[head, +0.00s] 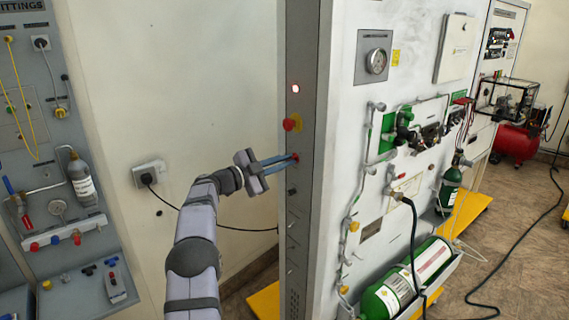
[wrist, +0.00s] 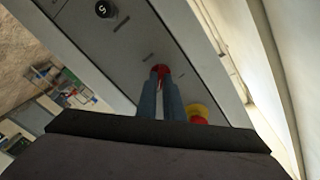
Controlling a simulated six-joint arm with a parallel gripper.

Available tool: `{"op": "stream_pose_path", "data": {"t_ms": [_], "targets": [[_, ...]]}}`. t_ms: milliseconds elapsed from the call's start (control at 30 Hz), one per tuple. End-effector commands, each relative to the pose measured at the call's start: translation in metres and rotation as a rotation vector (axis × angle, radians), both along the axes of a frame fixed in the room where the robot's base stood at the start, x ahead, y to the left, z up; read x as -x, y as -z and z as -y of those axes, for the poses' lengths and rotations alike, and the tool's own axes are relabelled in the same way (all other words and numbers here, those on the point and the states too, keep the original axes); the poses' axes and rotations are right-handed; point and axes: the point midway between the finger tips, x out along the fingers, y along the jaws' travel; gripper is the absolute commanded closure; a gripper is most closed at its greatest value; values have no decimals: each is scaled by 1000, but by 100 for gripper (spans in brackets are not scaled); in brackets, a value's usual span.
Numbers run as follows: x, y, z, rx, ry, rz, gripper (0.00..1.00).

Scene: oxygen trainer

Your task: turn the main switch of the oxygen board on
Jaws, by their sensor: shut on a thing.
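The oxygen board (head: 345,110) stands at the middle and right of the head view, with its narrow grey side panel facing my arm. The red main switch (head: 296,157) sits on that side panel, and it also shows in the wrist view (wrist: 160,70). My gripper (head: 291,160) reaches the panel from the left with its two blue fingers shut on the red switch. In the wrist view the fingers (wrist: 160,92) lie on both sides of the switch and partly hide it. Which way the switch is turned cannot be told.
A black knob (wrist: 105,9) is on the same panel. A wall socket (head: 150,173) with a black cable is left of my arm.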

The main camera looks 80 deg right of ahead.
Motion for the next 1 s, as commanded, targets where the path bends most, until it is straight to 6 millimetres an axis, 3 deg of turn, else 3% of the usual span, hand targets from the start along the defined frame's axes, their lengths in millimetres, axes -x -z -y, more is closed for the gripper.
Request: {"op": "stream_pose_path", "data": {"t_ms": [167,267,300,667,1000], "targets": [[0,0,0,1,0,1,100],[0,0,0,0,0,0,76],[0,0,0,0,0,0,74],[-3,1,-2,-1,-1,-1,74],[-31,3,-30,1,-2,0,74]]}}
